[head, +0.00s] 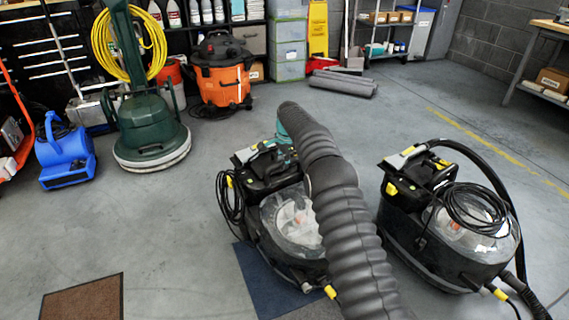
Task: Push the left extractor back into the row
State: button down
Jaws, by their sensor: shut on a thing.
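The left extractor (262,215), black with a clear domed tank and yellow clips, stands upright on the floor, its near part over a dark blue mat (256,283). My ribbed black arm crosses in front of it and hides its right side. My gripper (284,152) is at the top rear of this extractor, by its black handle, and is shut on it; the fingertips are mostly hidden. The right extractor (400,190), alike, stands to the right with a coiled black cord on top. A gap of floor, partly covered by my arm, lies between them.
A blue air mover (66,153), a green floor machine (150,135) and an orange vacuum (222,82) stand at the back left. Grey rolls (343,84) lie behind. A brown mat (84,300) lies front left. Floor left of the left extractor is clear.

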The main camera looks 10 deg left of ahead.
jog(key=shift+w+a, duration=0.15)
jog(key=shift+w, duration=0.15)
jog(key=c, duration=0.9)
grip_release()
jog(key=shift+c, duration=0.2)
jog(key=shift+r, duration=0.15)
notch_tip(320, 180, up, 12)
jog(key=s+d, duration=0.1)
jog(key=shift+s+d+f, duration=0.25)
jog(key=shift+s+d, duration=0.05)
jog(key=shift+s, duration=0.1)
